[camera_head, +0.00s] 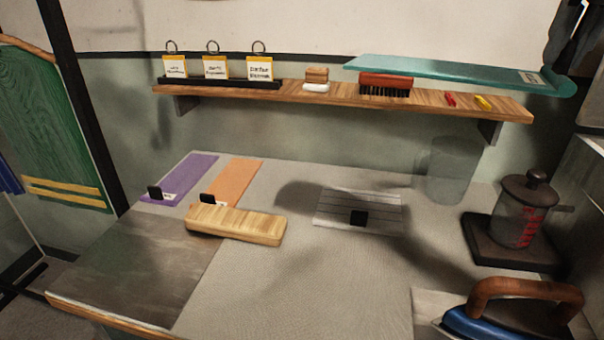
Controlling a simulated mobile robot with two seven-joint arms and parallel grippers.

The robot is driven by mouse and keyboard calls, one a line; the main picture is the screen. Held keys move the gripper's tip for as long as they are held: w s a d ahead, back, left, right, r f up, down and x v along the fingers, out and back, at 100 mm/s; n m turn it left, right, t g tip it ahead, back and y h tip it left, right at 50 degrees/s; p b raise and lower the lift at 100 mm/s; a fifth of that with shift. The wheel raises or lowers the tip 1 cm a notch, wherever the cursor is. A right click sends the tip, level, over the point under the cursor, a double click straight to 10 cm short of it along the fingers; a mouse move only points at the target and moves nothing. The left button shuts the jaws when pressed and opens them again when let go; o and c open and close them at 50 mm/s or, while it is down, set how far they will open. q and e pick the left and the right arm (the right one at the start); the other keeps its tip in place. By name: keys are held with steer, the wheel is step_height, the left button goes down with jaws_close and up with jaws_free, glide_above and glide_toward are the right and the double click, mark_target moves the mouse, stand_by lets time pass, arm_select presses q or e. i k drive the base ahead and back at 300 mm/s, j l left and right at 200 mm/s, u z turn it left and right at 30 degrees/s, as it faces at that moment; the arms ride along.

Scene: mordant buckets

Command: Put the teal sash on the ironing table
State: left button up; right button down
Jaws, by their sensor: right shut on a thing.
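The teal sash (450,72) is a long, flat strip with a small pale tag near its right end. It spans the upper right of the head view and overlaps the back of the shelf in the picture. My right gripper (566,38) is partly cut off at the top right edge and is shut on the sash near its tagged end. The ironing table (290,285) has a grey cloth top and lies below. A purple sash (188,176) and an orange sash (238,178) lie flat at its back left, each with a dark clip. My left gripper is out of view.
A wooden shelf (330,99) on the wall holds tags, a brush (386,85) and small items. On the table are a wooden block (237,224), a striped cloth (335,208), a clear jar (453,170), a lidded pot (522,210) and an iron (490,325). The front middle is clear.

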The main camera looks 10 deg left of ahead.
mark_target(293, 289)
steer(key=j+z, duration=0.25)
steer(key=j, duration=1.05)
steer(key=k, duration=0.05)
